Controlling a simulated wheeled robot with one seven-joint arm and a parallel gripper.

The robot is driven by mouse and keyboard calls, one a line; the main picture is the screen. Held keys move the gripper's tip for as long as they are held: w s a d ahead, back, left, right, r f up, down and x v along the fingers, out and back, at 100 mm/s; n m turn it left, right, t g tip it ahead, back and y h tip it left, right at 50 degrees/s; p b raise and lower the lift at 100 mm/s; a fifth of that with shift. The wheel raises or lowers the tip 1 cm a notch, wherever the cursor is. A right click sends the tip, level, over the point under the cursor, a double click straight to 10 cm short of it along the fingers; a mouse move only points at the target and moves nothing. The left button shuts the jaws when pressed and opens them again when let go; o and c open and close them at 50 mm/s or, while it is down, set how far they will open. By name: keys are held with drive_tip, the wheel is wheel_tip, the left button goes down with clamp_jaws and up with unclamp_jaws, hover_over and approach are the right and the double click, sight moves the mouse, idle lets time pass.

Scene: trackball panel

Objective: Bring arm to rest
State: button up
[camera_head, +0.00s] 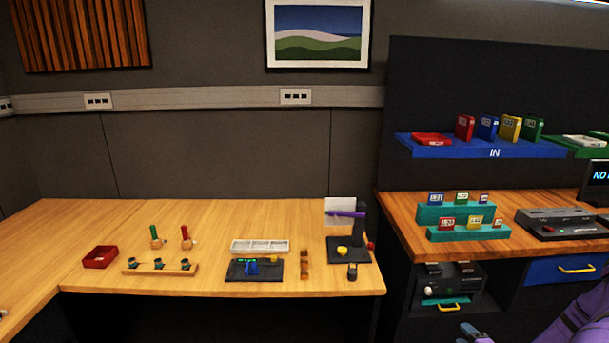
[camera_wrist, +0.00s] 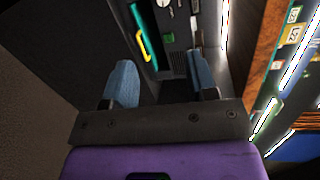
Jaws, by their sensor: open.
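My purple arm (camera_head: 588,318) shows at the lower right of the head view. My gripper (camera_head: 470,331) is partly cut off by the bottom edge there, in front of the dark cabinet. In the wrist view my gripper (camera_wrist: 160,62) has its two blue-grey fingers apart with nothing held between them. Beyond the fingers is a dark cabinet front with a yellow handle (camera_wrist: 146,45). The arm appears low, below the level of the wooden counter (camera_head: 400,215). No contact with anything is visible.
The light wooden desk (camera_head: 215,215) at left carries a red tray (camera_head: 100,257), a trackball panel (camera_head: 255,270) and small parts. At right are teal racks (camera_head: 455,212), a blue IN shelf (camera_head: 480,148), a grey device (camera_head: 560,222) and a blue drawer (camera_head: 565,269).

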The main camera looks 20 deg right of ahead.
drive_tip(key=w+d+r+n+g+y, duration=0.25)
drive_tip(key=w+r+n, duration=0.4)
drive_tip(key=r, duration=0.35)
drive_tip(key=w+a+r+n+g+h, duration=0.15)
drive_tip(key=a+r, duration=0.25)
drive_tip(key=r, duration=0.6)
drive_tip(key=w+a+r+n+g+h, duration=0.1)
drive_tip(key=w+a+r+n+g, duration=0.2)
drive_tip(key=r, duration=0.6)
drive_tip(key=a+r+n+g+h, duration=0.15)
drive_tip(key=a+r, duration=0.25)
drive_tip(key=r, duration=0.6)
drive_tip(key=s+a+r+n, duration=0.2)
drive_tip(key=s+a+r, duration=0.3)
drive_tip(key=a+r, duration=0.3)
drive_tip(key=s+a+r+n, duration=0.2)
drive_tip(key=s+a+r, duration=0.4)
drive_tip(key=a+r, duration=0.15)
drive_tip(key=s+a+r+n+g+y, duration=0.1)
drive_tip(key=s+a+r+n, duration=0.1)
drive_tip(key=s+a, duration=0.3)
drive_tip(key=s+a+r+n+g+y, duration=0.1)
drive_tip(key=s+a, duration=0.5)
drive_tip(key=s, duration=0.7)
wheel_tip(320, 180, up, 2)
drive_tip(key=shift+s+r+n+y, duration=0.2)
drive_tip(key=shift+s+n+y, duration=0.2)
drive_tip(key=shift+n+y, duration=0.25)
